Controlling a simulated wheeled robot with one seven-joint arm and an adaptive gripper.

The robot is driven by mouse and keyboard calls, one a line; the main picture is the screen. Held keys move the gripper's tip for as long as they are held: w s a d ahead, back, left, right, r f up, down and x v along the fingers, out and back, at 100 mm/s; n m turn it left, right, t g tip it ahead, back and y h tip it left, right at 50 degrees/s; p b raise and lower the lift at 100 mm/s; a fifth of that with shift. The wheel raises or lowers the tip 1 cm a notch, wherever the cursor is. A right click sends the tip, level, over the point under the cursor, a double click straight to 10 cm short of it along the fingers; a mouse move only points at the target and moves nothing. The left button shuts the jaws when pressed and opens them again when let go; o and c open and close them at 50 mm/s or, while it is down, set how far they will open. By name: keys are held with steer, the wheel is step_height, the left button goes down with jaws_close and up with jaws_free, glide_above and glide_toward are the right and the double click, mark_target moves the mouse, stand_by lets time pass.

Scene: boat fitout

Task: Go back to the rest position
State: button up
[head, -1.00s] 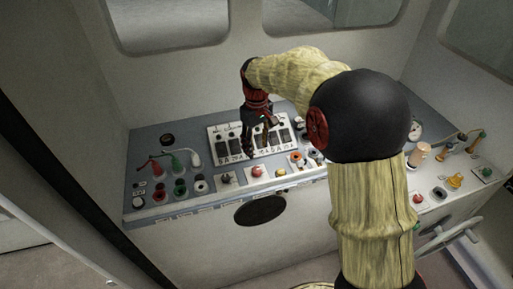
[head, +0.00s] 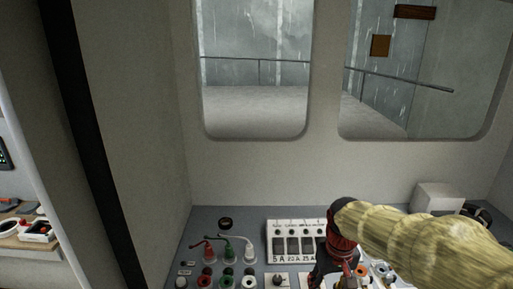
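My gripper (head: 333,272) is at the bottom of the head view, pointing down over the control console (head: 196,226). Its fingers are partly cut off by the lower picture edge, so I cannot tell whether they are open or shut. It is in front of the right part of the white fuse panel (head: 284,226), whose labels read 5 A, 20 A and 25 A. My arm, in a yellowish sleeve, comes in from the lower right and hides part of the console.
Red, green and white plugged leads (head: 228,247) stand on the console left of the fuse panel. A white box (head: 437,196) sits at the back right. Windows (head: 256,70) are in the wall behind. A bench with items (head: 22,238) shows at the far left, past a dark door edge (head: 78,130).

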steer(key=s+f+t+b, duration=0.2)
steer(key=s+f+b, duration=0.1)
steer(key=s+b, duration=0.4)
steer(key=s+f+m+t+b, duration=0.1)
steer(key=s+f+t+b, duration=0.1)
steer(key=s+b, duration=0.5)
steer(key=s+t, duration=0.1)
steer(key=s, duration=0.2)
steer(key=shift+f, duration=0.4)
steer(key=shift+s, duration=0.1)
steer(key=shift+c, duration=0.3)
stand_by(0.3)
